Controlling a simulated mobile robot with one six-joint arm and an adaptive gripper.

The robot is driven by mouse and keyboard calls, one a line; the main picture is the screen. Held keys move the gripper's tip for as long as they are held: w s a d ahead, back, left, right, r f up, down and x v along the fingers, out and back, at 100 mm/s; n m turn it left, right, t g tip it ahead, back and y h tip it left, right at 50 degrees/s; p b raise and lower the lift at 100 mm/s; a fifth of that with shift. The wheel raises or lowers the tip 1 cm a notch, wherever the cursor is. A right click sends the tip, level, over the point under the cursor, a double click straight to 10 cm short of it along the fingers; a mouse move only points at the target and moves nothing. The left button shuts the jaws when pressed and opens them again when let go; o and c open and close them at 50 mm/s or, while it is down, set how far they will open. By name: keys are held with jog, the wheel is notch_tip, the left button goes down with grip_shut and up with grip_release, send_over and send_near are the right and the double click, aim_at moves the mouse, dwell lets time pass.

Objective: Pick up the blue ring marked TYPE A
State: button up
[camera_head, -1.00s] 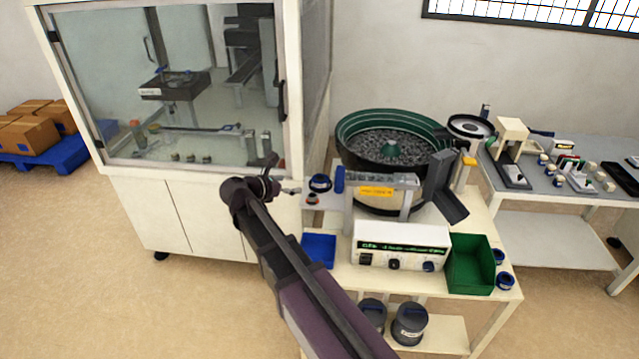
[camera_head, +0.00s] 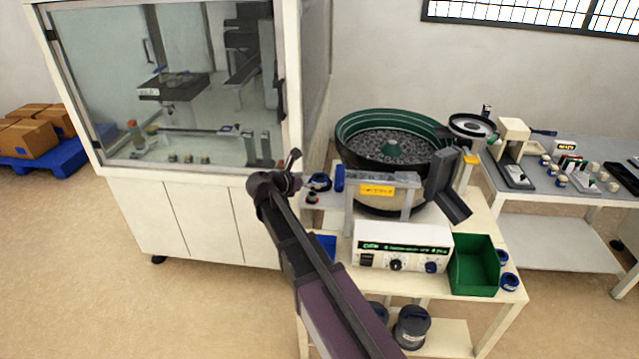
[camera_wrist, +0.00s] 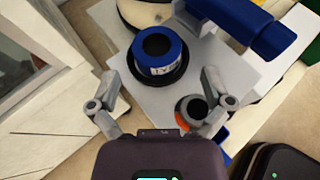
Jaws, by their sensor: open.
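A blue ring with a dark centre (camera_wrist: 160,50) stands on a dark round base on a light shelf in the wrist view. In the head view my gripper (camera_head: 292,162) is just left of the ring.
A small dark part with an orange-red base (camera_wrist: 190,112) stands near my right finger. A blue block (camera_wrist: 240,25) is right of the ring. The glass cabinet (camera_head: 200,100) is close on the left. Two more blue rings (camera_head: 502,257) lie by the green bin (camera_head: 473,265).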

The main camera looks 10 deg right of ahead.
aim_at(317, 179)
jog(key=shift+a+f+b+x, duration=0.1)
jog(key=shift+b+x, duration=0.35)
jog(key=shift+x, duration=0.5)
jog(key=shift+a+f+b+x, duration=0.1)
jog(key=shift+b+x, duration=0.35)
jog(key=shift+x, duration=1.3)
jog(key=shift+w+r, duration=0.1)
jog(key=shift+r, duration=0.05)
jog(key=c, duration=1)
